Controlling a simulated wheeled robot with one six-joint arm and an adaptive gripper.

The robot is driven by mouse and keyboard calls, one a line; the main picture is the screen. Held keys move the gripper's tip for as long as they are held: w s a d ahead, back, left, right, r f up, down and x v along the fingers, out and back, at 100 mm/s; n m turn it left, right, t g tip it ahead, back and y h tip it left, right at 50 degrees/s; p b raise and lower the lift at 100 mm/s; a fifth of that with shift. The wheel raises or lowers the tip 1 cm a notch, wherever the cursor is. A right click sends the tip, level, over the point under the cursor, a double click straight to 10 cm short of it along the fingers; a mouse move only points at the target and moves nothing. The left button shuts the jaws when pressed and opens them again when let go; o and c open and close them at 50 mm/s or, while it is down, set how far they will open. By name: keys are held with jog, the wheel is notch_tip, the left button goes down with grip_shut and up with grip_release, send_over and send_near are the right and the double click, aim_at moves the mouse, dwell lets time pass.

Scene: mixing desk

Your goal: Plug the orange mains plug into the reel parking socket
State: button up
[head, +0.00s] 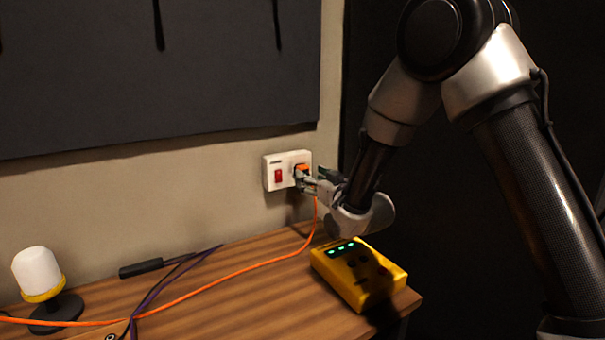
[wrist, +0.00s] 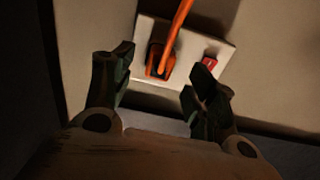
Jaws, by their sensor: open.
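The orange mains plug (head: 302,169) sits at the white wall socket plate (head: 270,160), beside its red switch (head: 278,176). In the wrist view the orange plug (wrist: 155,58) is against the white plate (wrist: 205,42), with its orange cable running up the picture. My gripper (head: 306,180) is close in front of the plate. In the wrist view my gripper (wrist: 164,62) has its two dark fingers spread wide, with the plug between and beyond them, not visibly touched. The plug's pins are hidden. I cannot tell which thing is the reel parking socket.
A yellow box (head: 345,283) with green lights and dark openings stands on the wooden desk (head: 235,300) below my gripper. The orange cable (head: 225,276) crosses the desk. A white-domed lamp (head: 38,273), a black bar (head: 141,268) and purple leads (head: 165,284) lie left.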

jog(key=shift+x, duration=2.1)
grip_shut()
jog(key=v, duration=0.6)
dwell(0.4)
